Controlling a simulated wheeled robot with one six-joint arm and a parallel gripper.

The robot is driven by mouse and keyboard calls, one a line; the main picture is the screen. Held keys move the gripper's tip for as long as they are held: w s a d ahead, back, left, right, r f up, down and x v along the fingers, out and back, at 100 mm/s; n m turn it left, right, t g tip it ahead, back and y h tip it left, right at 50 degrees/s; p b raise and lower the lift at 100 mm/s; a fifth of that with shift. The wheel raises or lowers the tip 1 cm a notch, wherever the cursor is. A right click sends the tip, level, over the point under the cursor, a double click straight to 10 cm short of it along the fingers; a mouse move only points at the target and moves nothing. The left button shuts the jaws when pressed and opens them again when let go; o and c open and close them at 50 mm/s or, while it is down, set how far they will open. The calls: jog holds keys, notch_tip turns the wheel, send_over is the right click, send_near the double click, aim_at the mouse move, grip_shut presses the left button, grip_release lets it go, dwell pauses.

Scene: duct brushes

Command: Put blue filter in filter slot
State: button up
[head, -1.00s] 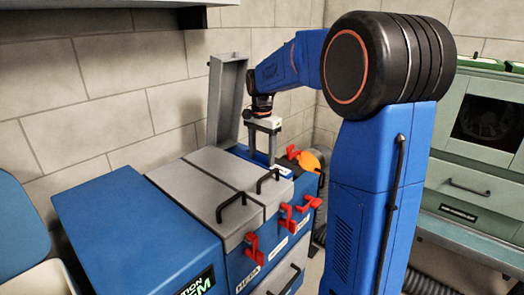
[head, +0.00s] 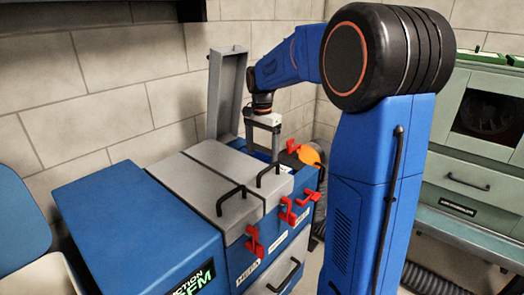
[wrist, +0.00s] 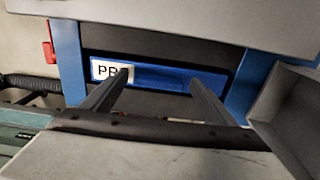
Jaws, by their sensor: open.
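The blue filter (wrist: 165,77) shows in the wrist view as a blue strip with a white label starting "PR". It spans the dark opening between two blue side walls. In the head view, a bit of blue shows in the open compartment, the filter slot (head: 258,153), below the raised grey lid (head: 226,95). My gripper (wrist: 160,78) is open, its two fingers apart over the strip. In the head view, my gripper (head: 262,140) points down into the compartment. The filter's lower part is hidden, and I cannot tell how deep it sits.
Two shut grey lids (head: 215,175) with black handles lie left of the slot. Red latches (head: 287,210) line the cabinet's front, and an orange round part (head: 310,154) is near its right end. A green machine (head: 470,150) stands at the right. A tiled wall is behind.

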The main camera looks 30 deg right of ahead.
notch_tip(320, 180, up, 22)
jog(key=shift+r, duration=0.15)
dwell(1.0)
dwell(0.4)
